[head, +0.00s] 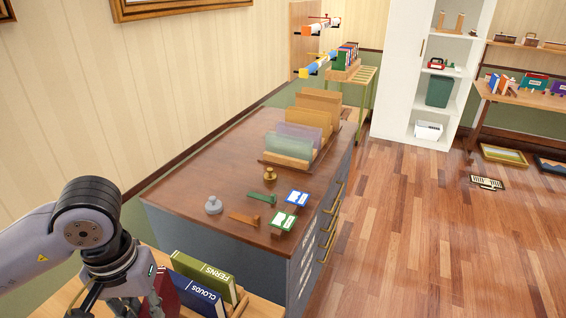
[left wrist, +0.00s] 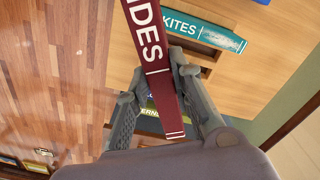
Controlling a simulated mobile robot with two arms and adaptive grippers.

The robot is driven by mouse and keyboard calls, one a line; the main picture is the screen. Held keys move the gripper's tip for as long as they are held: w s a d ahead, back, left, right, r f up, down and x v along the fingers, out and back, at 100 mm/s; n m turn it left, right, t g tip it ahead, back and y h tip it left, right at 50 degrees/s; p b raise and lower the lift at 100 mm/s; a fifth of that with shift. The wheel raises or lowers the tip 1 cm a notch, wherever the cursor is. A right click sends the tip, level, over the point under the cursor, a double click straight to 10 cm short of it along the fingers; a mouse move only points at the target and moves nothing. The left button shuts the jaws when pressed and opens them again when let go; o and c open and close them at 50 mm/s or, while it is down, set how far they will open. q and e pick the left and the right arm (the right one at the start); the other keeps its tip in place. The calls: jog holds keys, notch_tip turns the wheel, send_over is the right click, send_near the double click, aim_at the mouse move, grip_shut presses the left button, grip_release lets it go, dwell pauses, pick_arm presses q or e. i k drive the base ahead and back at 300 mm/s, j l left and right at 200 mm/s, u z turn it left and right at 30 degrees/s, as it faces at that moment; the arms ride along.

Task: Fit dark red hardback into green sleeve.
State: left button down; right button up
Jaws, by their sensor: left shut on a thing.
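The dark red hardback (left wrist: 150,40) runs between the fingers of my left gripper (left wrist: 157,88) in the left wrist view, with white spine letters ending in "IDES". In the head view, a small part of this hardback (head: 167,292) shows beside my left gripper (head: 148,303) at the bottom left, left of the blue book. My left gripper is shut on it; the fingertips are mostly hidden in the head view. A pale green sleeve (head: 289,147) stands at the near end of a row of sleeves on the cabinet top, well away from the gripper. My right gripper is not in view.
A blue CLOUDS book (head: 198,296) and a green FERNS book (head: 205,275) stand close by my left gripper. A teal KITES book (left wrist: 205,34) shows in the wrist view. Open floor is at right.

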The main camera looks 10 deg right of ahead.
aim_at(281, 144)
jog(key=i+l+z, duration=0.2)
jog(key=i+l, duration=1.1)
